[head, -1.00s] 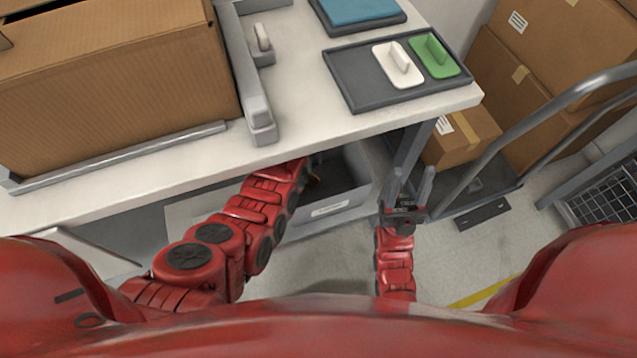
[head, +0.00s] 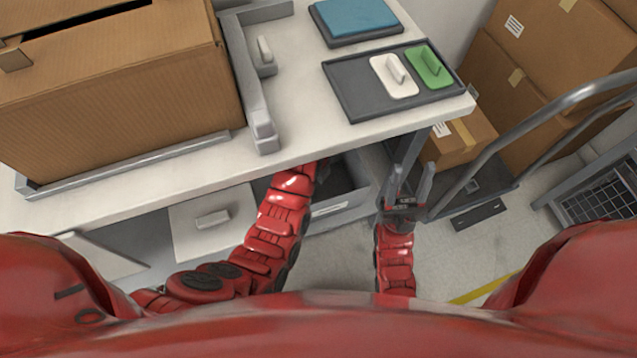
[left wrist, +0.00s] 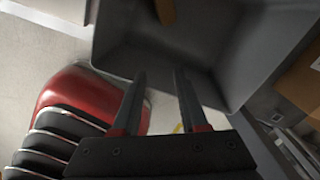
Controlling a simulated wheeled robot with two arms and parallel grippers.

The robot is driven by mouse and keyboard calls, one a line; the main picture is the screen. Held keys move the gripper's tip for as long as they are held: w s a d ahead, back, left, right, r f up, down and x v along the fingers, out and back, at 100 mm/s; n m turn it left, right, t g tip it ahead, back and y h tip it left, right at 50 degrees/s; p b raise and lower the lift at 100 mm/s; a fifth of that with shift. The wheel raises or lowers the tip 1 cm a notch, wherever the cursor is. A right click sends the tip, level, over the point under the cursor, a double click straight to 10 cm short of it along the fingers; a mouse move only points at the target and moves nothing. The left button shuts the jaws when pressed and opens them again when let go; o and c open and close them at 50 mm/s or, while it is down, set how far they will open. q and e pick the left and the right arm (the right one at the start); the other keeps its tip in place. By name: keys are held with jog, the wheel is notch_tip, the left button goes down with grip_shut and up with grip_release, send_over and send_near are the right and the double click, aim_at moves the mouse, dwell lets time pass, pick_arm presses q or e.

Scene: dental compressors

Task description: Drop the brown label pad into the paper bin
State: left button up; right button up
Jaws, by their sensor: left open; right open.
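The paper bin (head: 345,207) is a grey open box under the bench edge. Its dark inside and walls fill the top of the left wrist view (left wrist: 225,42). A small brown piece, which looks like the brown label pad (left wrist: 165,11), shows at the top edge of that view, within the bin's outline. Whether it rests on the bin floor is unclear. My left gripper (left wrist: 160,78) is open, with nothing between its fingers, by the near wall of the bin. In the head view its fingers are hidden by the bench. My right gripper (head: 411,180) is open and empty, right of the bin.
A big cardboard box (head: 120,85) stands at left. A cart with a metal rail (head: 540,115) and cartons (head: 510,85) are at right.

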pick_arm(q)
jog(key=s+p, duration=0.3)
jog(key=s, duration=0.4)
jog(key=shift+s+r, duration=0.4)
